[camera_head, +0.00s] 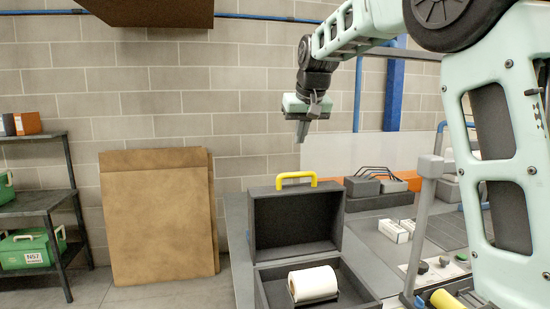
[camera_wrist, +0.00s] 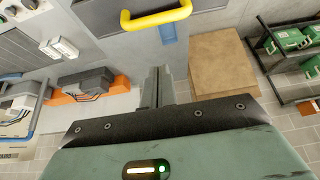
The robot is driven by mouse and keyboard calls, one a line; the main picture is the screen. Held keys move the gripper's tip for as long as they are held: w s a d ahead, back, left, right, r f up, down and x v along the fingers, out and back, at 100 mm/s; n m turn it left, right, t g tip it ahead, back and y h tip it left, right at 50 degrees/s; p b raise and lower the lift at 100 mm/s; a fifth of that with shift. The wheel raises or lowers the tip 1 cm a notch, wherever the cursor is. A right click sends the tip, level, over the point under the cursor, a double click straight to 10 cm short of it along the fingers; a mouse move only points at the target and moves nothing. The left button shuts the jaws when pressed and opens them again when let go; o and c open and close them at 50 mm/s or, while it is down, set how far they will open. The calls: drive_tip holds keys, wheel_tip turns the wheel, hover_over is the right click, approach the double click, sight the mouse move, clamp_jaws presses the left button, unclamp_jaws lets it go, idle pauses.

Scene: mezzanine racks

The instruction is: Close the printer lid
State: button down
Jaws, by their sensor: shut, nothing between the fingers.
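The printer is a dark grey box (camera_head: 262,287) on a grey bench, with a white paper roll (camera_head: 314,284) lying in it. Its lid (camera_head: 296,224) stands open, about upright at the back, with a yellow handle (camera_head: 296,177) on its top edge. My gripper (camera_head: 301,133) is shut and empty, above and behind the lid, apart from it, with its fingers pointing down. In the wrist view the shut fingers (camera_wrist: 157,88) show at the middle, and the yellow handle (camera_wrist: 157,19) and part of the lid (camera_wrist: 100,14) show at the top edge.
Small white boxes (camera_head: 393,231) and grey devices with black cables (camera_head: 376,184) lie on the bench right of the printer. A grey post (camera_head: 417,235) stands near my arm. Brown boards (camera_head: 160,218) lean on the wall, and a shelf (camera_head: 45,200) with green cases stands left.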

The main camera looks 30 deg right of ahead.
drive_tip(key=p, duration=0.5)
hover_over(300, 186)
drive_tip(key=w, duration=0.1)
wheel_tip(300, 186, down, 8)
drive_tip(key=shift+w+d+r, duration=0.1)
drive_tip(key=shift+w+d, duration=0.05)
drive_tip(key=shift+s+a+f, duration=0.25)
drive_tip(key=shift+s+f, duration=0.05)
drive_tip(key=shift+s, duration=0.4)
drive_tip(key=shift+f, duration=0.15)
